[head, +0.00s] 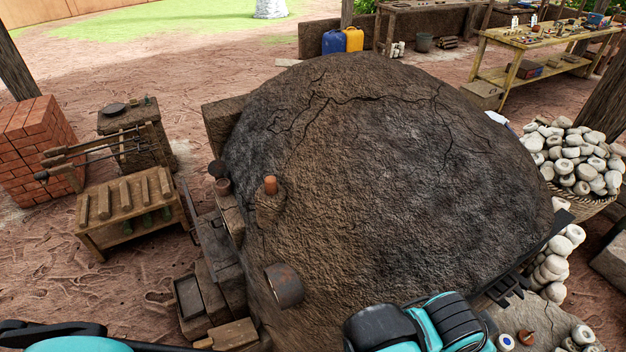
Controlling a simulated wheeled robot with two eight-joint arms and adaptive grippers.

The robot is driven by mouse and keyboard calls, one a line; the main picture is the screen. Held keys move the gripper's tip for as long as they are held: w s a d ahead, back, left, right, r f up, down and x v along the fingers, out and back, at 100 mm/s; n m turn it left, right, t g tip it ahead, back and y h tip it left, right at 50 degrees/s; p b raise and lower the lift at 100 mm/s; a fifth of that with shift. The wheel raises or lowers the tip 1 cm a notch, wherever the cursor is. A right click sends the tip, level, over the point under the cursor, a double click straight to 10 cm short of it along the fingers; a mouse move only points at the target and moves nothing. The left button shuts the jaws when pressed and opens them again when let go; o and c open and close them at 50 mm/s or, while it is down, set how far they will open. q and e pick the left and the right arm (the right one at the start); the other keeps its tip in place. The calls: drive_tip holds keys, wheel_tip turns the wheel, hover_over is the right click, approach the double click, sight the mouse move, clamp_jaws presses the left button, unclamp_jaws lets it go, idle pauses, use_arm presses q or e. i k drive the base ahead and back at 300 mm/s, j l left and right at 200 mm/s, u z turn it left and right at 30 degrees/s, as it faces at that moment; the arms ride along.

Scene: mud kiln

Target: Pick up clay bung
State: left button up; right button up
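A short orange-brown plug (270,185), which looks like the clay bung, stands upright in the top of a small mud neck (270,207) on the left flank of the domed mud kiln (380,150). Teal and black links of my arms show along the bottom edge, at the lower left and below the dome's front. I see neither my left nor my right gripper in this view. Nothing is touching the plug.
A short open pipe (284,285) juts from the kiln below the neck. Stepped blocks and trays (207,285) flank the kiln. A wooden bench (132,208) stands farther left. A basket of pale stones (580,205) stands right.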

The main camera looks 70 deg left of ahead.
sight(271, 188)
drive_tip(key=u, duration=2.9)
drive_tip(key=i+j+u, duration=0.1)
drive_tip(key=j, duration=0.3)
drive_tip(key=i+j+u, duration=0.1)
drive_tip(key=i+j, duration=0.2)
drive_tip(key=i+j+u, duration=0.1)
drive_tip(key=j, duration=0.35)
drive_tip(key=i+j, duration=0.3)
drive_tip(key=j+u, duration=0.05)
drive_tip(key=j, duration=0.05)
